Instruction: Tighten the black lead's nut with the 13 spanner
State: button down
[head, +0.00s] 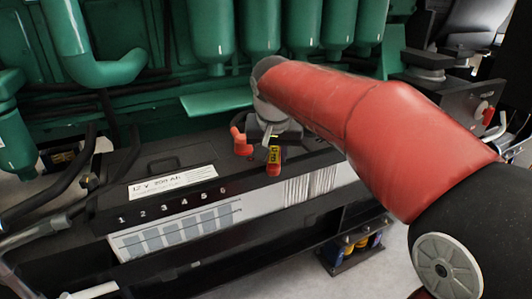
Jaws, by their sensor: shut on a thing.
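The battery (165,180) is a long black and white block labelled 12 V, with cell numbers along its front edge. My gripper (271,138) is over the right part of its top, under the end of my red arm. It is shut on what looks like the 13 spanner (274,160), of which a short red piece with a yellow label shows, pointing toward me. A red terminal cover (241,142) stands just left of my gripper. The black lead, its nut and the spanner's jaw are hidden or too small to make out, so I cannot tell whether spanner and nut touch.
The green engine (150,35), with several rounded green housings, rises behind the battery. A green ledge (217,104) juts out close behind my gripper. Black hoses (75,165) lie at the left. A dark box with a red knob (455,100) stands at the right. Pale floor shows at lower right.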

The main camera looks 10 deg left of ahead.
jog(key=w+d+n+y, duration=0.1)
jog(key=w+d+n, duration=0.1)
jog(key=d+n, duration=0.2)
jog(key=w+d+n+g+y+p, duration=0.1)
jog(key=w+d+n, duration=0.1)
jog(key=d+n, duration=0.2)
jog(key=shift+w+d+n+y, duration=0.3)
jog(key=shift+w+d+y, duration=0.1)
jog(key=shift+d, duration=0.6)
jog(key=shift+f, duration=0.3)
jog(key=shift+f+b, duration=0.35)
jog(key=shift+f, duration=0.15)
dwell(0.4)
